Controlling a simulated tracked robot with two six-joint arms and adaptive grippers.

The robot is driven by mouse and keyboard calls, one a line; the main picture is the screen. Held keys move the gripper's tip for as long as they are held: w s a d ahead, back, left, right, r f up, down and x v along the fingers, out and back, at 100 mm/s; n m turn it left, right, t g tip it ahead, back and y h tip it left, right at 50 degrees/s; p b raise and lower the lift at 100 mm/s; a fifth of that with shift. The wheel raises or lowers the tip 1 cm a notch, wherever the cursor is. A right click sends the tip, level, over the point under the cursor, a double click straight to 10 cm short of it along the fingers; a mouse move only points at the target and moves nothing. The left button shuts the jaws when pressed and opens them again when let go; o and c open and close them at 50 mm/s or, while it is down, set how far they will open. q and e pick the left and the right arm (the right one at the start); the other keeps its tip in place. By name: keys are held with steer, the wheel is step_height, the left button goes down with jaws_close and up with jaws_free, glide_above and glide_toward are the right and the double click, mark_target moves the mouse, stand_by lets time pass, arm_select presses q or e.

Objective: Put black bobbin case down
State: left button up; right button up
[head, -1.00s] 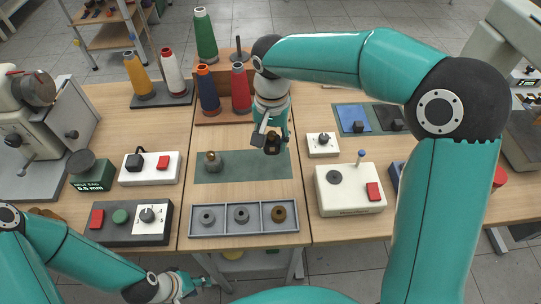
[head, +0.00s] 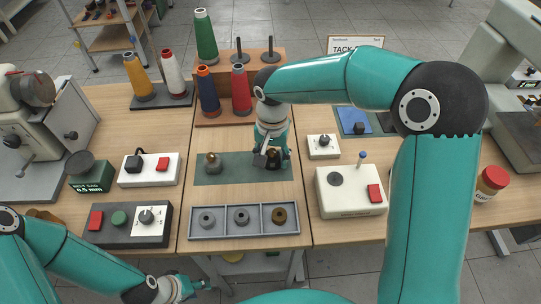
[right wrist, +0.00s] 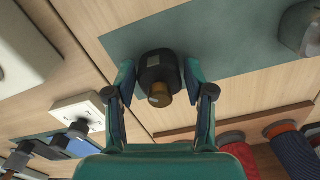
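The black bobbin case (head: 273,157), a dark round piece with a brass end, is between the fingers of my right gripper (head: 270,160). In the right wrist view the case (right wrist: 158,72) sits between both fingertips, which look shut on its sides. It is at or just above the right part of the green mat (head: 236,178); I cannot tell whether it touches. A grey bobbin case (head: 212,164) with a brass top stands on the mat's left part. My left gripper (head: 198,285) is low in front of the table, empty, its fingers too small to judge.
A grey three-compartment tray (head: 243,233) with a round part in each compartment lies in front of the mat. White boxes with switches (head: 350,198) stand to the right and left. Thread cones (head: 240,90) stand behind. The mat's middle is clear.

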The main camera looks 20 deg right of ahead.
steer(key=shift+o, duration=0.8)
steer(key=shift+r, duration=0.15)
step_height(320, 180, up, 12)
steer(key=p, duration=0.1)
